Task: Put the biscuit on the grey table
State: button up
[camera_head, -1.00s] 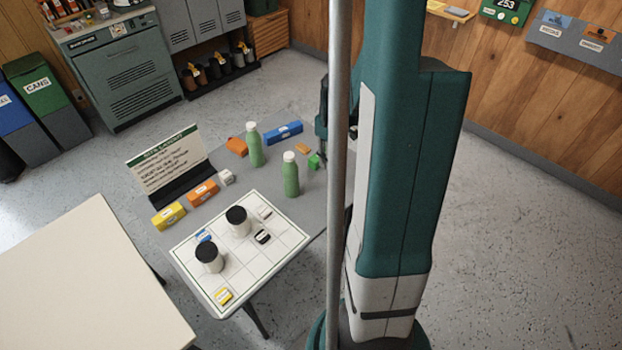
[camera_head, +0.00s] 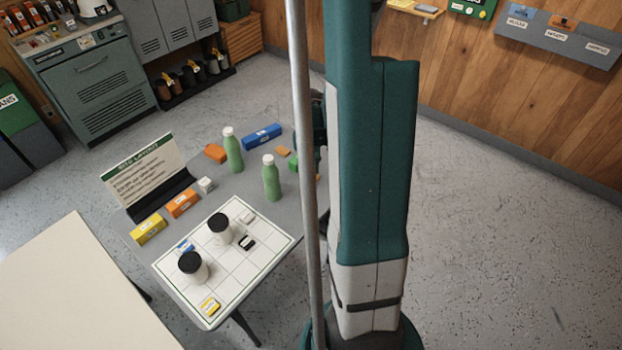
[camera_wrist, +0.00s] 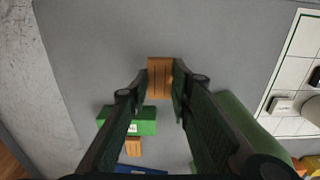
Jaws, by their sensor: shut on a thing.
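The biscuit is probably the orange-brown grooved block (camera_wrist: 159,78) between my fingertips in the wrist view. My gripper (camera_wrist: 161,86) is shut on it, with one finger on each side. Below the block is the grey table (camera_wrist: 85,55), which also shows in the head view (camera_head: 225,187). I cannot tell whether the block touches the table or hangs just above it. A similar small orange-brown piece (camera_wrist: 133,147) lies beside a green block (camera_wrist: 127,121), and also shows in the head view (camera_head: 283,151). In the head view, my arm and a pole hide most of the gripper.
Two green bottles (camera_head: 233,151) (camera_head: 271,178) stand near the gripper's side of the table. A blue box (camera_head: 262,137) lies behind them. A beige table (camera_head: 70,290) stands left. Bare grey lies around the held block.

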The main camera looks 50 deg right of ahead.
jog(key=shift+f+b, duration=0.35)
jog(key=shift+f, duration=1.45)
jog(key=shift+f, duration=0.2)
jog(key=o, duration=0.7)
jog(key=shift+r, duration=0.25)
jog(key=shift+r+p, duration=1.35)
jog(key=shift+r, duration=4.6)
jog(key=shift+w, duration=0.1)
